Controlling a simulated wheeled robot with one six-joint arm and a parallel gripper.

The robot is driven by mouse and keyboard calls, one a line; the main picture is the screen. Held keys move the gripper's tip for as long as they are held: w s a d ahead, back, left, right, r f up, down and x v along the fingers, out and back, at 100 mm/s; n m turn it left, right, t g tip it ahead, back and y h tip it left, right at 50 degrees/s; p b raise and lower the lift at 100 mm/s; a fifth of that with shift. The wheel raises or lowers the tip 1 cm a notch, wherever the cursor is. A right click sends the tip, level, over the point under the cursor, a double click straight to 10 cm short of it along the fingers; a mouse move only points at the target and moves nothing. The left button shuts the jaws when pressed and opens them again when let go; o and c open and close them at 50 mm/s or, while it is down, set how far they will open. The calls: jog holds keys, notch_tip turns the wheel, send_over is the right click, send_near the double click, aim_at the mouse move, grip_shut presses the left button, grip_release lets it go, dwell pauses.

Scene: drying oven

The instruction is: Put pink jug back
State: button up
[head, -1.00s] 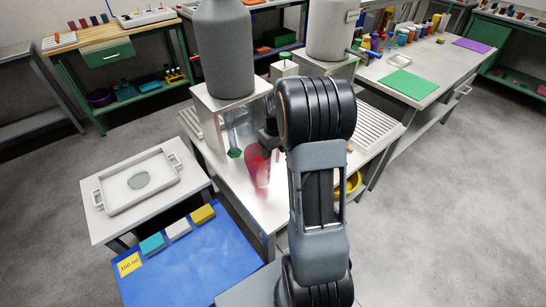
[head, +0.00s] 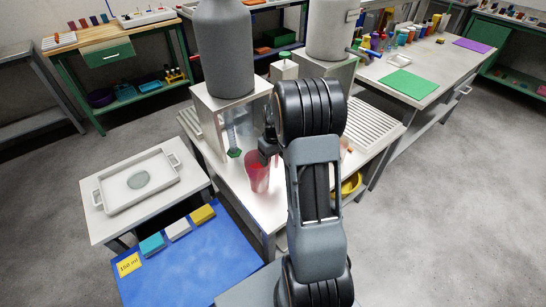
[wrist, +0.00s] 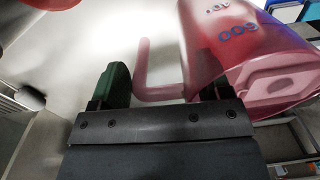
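The pink see-through jug (head: 257,177) stands on the white bench top (head: 240,198), in front of the dispenser stand. In the wrist view the jug (wrist: 250,55) fills the upper right, with blue markings including "600". Its L-shaped handle (wrist: 150,80) lies between the two fingers. My gripper (head: 268,148) is right behind the jug in the head view, partly hidden by my arm. In the wrist view my gripper (wrist: 163,88) has its dark green fingers wide apart, with a clear gap between the left finger and the handle. The right finger is partly hidden behind the jug.
A grey tank on a boxy stand (head: 226,60) rises behind the jug. A white tray (head: 110,197) is on the left table. A blue mat (head: 190,265) holds coloured blocks and a yellow volume card (head: 129,264). A slatted rack (head: 374,122) lies right of my arm.

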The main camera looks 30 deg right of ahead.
jog(key=shift+o, duration=0.9)
notch_tip(320, 180, up, 12)
jog(key=s+a+r+m+t, duration=0.1)
jog(key=s+a+r+t, duration=0.2)
jog(key=s+a, duration=1.3)
jog(key=shift+s+p, duration=0.3)
jog(key=shift+p, duration=0.15)
